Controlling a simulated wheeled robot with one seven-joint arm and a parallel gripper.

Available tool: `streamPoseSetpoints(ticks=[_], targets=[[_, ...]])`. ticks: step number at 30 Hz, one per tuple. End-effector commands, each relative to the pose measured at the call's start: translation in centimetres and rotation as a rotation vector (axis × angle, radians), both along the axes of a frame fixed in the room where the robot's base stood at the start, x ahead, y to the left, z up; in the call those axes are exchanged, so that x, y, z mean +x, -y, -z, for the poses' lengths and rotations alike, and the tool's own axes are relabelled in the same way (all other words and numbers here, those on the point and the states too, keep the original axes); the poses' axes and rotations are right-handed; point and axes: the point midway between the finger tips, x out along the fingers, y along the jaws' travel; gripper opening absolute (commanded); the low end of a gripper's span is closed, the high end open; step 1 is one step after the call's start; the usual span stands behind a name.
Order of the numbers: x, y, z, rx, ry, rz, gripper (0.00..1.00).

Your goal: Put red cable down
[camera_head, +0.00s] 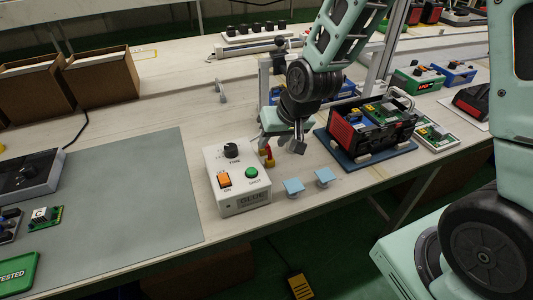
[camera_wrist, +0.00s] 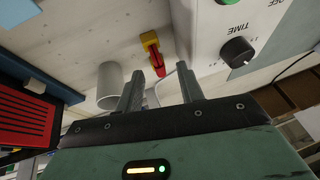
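A small red and yellow piece, which looks like the end of the red cable (camera_head: 269,158), is upright beside the right side of the glue box (camera_head: 238,182). In the wrist view the red cable (camera_wrist: 156,56) lies beyond and between my fingertips, with its yellow end farther off. My gripper (camera_head: 286,138) is just above and to the right of it in the head view. In the wrist view my gripper (camera_wrist: 158,82) has its two fingers apart, with a gap between them. I see no firm contact between fingers and cable.
A red and black device (camera_head: 372,128) on a blue base stands close to the right. A grey mat (camera_head: 120,215) covers the left of the table. A pale cylinder (camera_wrist: 110,83) stands near my fingers.

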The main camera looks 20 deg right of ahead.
Motion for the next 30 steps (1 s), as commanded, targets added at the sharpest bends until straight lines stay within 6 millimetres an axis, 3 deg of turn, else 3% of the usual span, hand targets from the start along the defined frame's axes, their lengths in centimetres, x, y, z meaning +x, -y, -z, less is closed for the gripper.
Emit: streamPoseSetpoints(ticks=[12,21,25,26,30], targets=[[2.0,-0.6,4.3,0.0,-0.004,-0.001,0.38],[2.2,-0.7,4.7,0.001,-0.001,-0.001,0.38],[2.2,-0.7,4.6,0.0,-0.001,0.0,0.04],[2.2,-0.7,4.7,0.0,-0.001,0.0,0.0],[2.2,-0.7,4.6,0.0,-0.001,0.0,0.0]])
